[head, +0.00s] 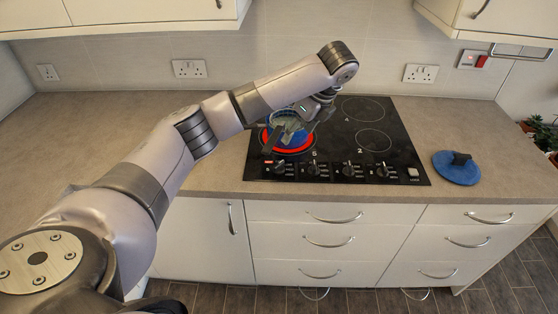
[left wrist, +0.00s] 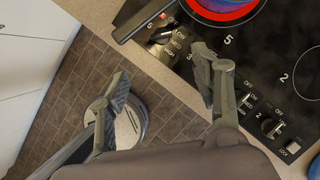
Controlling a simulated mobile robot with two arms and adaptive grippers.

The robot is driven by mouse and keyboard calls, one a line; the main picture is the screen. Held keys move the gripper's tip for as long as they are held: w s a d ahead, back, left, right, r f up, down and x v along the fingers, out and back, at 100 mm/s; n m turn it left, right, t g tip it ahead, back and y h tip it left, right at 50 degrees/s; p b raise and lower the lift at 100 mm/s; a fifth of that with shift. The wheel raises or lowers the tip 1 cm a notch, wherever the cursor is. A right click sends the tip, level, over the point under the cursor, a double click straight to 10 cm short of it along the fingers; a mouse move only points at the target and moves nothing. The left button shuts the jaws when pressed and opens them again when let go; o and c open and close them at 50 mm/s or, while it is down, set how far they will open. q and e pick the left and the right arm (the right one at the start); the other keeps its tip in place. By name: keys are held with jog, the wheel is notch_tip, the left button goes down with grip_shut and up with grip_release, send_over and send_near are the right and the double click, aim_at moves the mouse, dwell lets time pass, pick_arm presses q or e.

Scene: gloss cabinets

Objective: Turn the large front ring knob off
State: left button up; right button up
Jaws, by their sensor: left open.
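The black hob (head: 408,150) is set in the worktop, with a row of dark knobs along its front edge. The leftmost knob (head: 279,168) is near the front left ring (head: 296,150), which glows red beneath a blue pan. My left gripper (head: 290,128) is open and hangs over the pan area in the head view, partly covering it. In the left wrist view its two fingers (left wrist: 165,85) are spread with nothing between them. A knob (left wrist: 163,36) shows beyond the fingers; another (left wrist: 243,100) is right of the right finger. My right gripper is out of view.
A blue lid (head: 456,168) with a black handle lies on the worktop right of the hob. Drawers with bar handles (head: 334,218) are below. The left worktop is clear.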

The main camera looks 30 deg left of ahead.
aim_at(279, 164)
pick_arm(q)
jog(key=p+x, duration=0.2)
jog(key=x, duration=1.5)
jog(key=shift+f+p, duration=0.1)
jog(key=shift+p, duration=0.25)
jog(key=c, duration=1.2)
jog(key=shift+o, duration=0.2)
